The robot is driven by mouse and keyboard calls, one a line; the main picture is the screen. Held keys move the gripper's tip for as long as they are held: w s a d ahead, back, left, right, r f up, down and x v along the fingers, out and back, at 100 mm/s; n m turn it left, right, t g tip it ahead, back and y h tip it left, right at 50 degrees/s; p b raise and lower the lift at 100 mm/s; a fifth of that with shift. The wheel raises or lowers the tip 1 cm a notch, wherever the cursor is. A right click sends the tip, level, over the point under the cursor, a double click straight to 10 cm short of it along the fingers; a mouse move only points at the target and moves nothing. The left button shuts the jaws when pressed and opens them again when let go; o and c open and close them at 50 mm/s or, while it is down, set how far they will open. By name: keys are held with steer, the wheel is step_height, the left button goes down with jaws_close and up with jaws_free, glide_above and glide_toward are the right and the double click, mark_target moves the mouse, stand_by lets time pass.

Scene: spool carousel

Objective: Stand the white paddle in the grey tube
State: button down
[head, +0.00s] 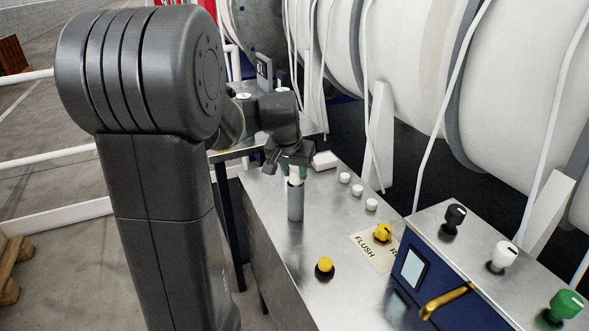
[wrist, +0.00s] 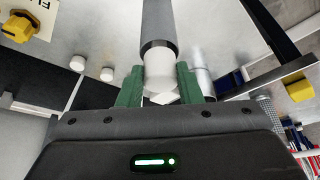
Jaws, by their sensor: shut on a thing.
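The white paddle (head: 294,180) is between the green fingers of my gripper (head: 293,172), which is shut on it. In the wrist view, the paddle (wrist: 160,77) shows as a pale piece between the fingertips (wrist: 159,88). The grey tube (head: 295,204) stands upright on the metal bench, directly below the paddle. In the wrist view, the tube (wrist: 158,22) has a dark rim, and the paddle's far end meets that rim. The paddle's lower end is hidden, so I cannot tell how deep it sits in the tube.
The metal bench (head: 268,204) carries several white knobs (head: 357,190), a white block (head: 325,160), a yellow knob (head: 383,232) by a FLUSH label and a yellow button (head: 325,267). A blue control box (head: 410,272) stands at right. Large white spools (head: 415,50) with hanging cords line the back.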

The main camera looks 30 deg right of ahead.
steer(key=shift+f, duration=0.1)
steer(key=c, duration=0.9)
jaws_free()
steer(key=shift+c, duration=0.2)
steer(key=v, duration=1.3)
steer(key=shift+a+r, duration=0.15)
steer(key=shift+r, duration=0.2)
steer(key=shift+s, duration=0.1)
steer(key=x, duration=1.3)
steer(key=shift+f, duration=0.1)
steer(key=shift+d+f, duration=0.1)
steer(key=shift+d, duration=0.15)
steer(key=shift+r+p, duration=0.5)
steer(key=shift+r, duration=0.05)
